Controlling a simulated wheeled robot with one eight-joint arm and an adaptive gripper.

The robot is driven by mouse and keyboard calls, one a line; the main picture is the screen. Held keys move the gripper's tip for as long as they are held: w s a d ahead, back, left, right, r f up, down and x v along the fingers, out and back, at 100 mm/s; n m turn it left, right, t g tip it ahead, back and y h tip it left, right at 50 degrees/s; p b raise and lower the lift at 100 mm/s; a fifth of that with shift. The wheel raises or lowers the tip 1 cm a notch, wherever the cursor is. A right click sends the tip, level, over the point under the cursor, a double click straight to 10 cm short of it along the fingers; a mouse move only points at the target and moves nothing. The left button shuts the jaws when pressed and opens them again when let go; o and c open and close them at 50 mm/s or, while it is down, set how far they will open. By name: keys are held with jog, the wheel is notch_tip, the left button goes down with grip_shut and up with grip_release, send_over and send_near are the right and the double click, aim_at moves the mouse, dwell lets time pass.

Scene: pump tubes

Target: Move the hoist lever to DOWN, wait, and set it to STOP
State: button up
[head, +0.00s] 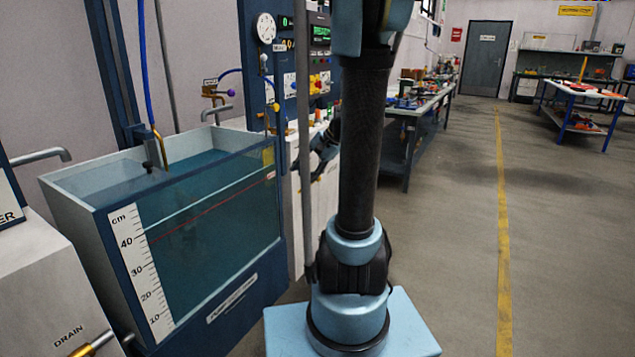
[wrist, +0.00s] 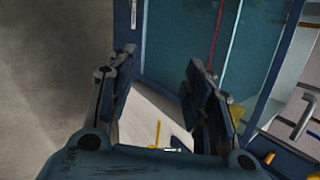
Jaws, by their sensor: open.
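My gripper (wrist: 160,68) is open in the wrist view, with its two dark fingers apart and nothing held between them. In the head view my gripper (head: 318,172) is small and dark, in front of a white cabinet beside the tank, partly behind my arm. A thin yellow rod (wrist: 157,132) shows between the finger bases in the wrist view, against a pale surface. I cannot tell whether it is the hoist lever. The control panel (head: 291,84) with buttons and green displays stands behind the tank, partly hidden by my arm. No DOWN or STOP label is readable.
The water tank (head: 107,225) with a cm scale (head: 140,268) and red line stands at left. A blue hose (head: 146,70) hangs over it. A brass drain handle (head: 92,344) is at lower left. A workbench (head: 398,140) stands behind my arm.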

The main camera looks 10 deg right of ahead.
jog(key=w+d+f+m+t+y, duration=0.1)
jog(key=w+d+f+m+y, duration=0.1)
jog(key=w+d, duration=0.3)
jog(key=w+d+f+m+t+y, duration=0.1)
jog(key=w+d+m, duration=0.15)
jog(key=w, duration=0.55)
jog(key=w+d+f+m+t+y, duration=0.1)
jog(key=w+d+f+m+y, duration=0.15)
jog(key=w, duration=0.35)
jog(key=w+d+f+m+t+y, duration=0.1)
jog(key=w+d+f+m+t, duration=0.15)
jog(key=d+f, duration=0.5)
jog(key=w+d+f+m+t+y, duration=0.1)
jog(key=w+d+f+m+t, duration=0.1)
jog(key=w+d+f+m, duration=0.4)
jog(key=n, duration=0.2)
send_near(311, 172)
jog(key=w+a+f, duration=0.2)
jog(key=a, duration=0.1)
jog(key=w+a+f, duration=0.1)
jog(key=a, duration=0.1)
jog(key=shift+w, duration=0.4)
jog(key=shift+d, duration=0.1)
grip_shut()
